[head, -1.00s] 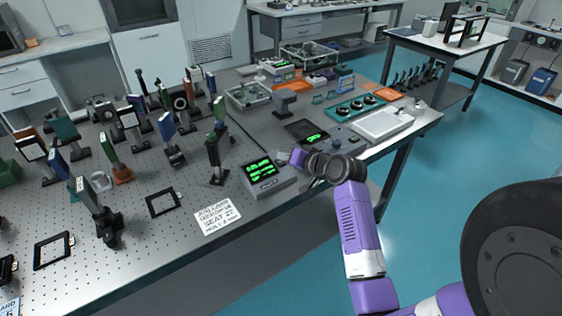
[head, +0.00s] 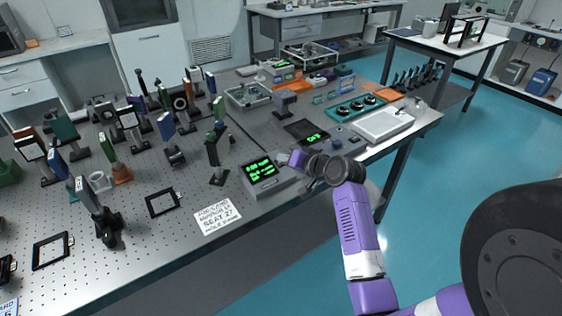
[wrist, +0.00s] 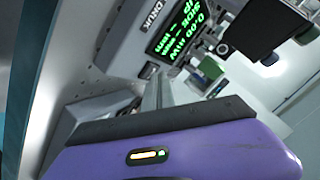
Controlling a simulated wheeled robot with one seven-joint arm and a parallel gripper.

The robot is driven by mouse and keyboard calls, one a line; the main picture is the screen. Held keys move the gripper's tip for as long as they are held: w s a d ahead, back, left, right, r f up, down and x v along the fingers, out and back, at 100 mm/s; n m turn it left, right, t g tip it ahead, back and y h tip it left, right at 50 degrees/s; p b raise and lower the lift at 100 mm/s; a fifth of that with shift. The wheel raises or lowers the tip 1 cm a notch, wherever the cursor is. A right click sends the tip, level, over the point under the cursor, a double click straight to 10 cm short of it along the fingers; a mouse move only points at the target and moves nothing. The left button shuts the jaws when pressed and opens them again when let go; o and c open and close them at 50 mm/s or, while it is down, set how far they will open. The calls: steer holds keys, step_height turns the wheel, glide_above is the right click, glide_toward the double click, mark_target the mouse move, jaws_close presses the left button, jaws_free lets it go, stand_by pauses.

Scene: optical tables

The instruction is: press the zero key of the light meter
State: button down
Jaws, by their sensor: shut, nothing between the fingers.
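The light meter (head: 268,184) is a grey box with a lit green multi-line display, near the front edge of the perforated table. In the wrist view its display (wrist: 180,28) is at the top, with a dark printed label on the pale casing beside it. My gripper (head: 281,158) is just right of the meter in the head view, partly hidden by my wrist. In the wrist view its fingers (wrist: 158,92) are shut and empty, pointing up toward the meter's casing. Whether they touch it is unclear.
A white note card (head: 218,217) lies left of the meter along the front edge. A dark device with a small green readout (head: 313,137) is behind my wrist. Several post-mounted optics crowd the left. A pale flat tray (head: 383,125) lies to the right.

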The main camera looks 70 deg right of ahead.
steer(key=shift+s+a+r+p, duration=0.15)
steer(key=shift+s+r+p, duration=0.1)
steer(key=shift+r+p, duration=0.55)
steer(key=shift+r, duration=0.1)
steer(key=r+p, duration=0.1)
steer(key=s+r+p, duration=0.1)
steer(key=r+p, duration=0.1)
steer(key=a+r+p, duration=0.1)
steer(key=shift+s+r+p, duration=0.2)
steer(key=shift+r+p, duration=0.05)
steer(key=shift+p, duration=0.1)
steer(key=shift+d, duration=0.1)
stand_by(0.6)
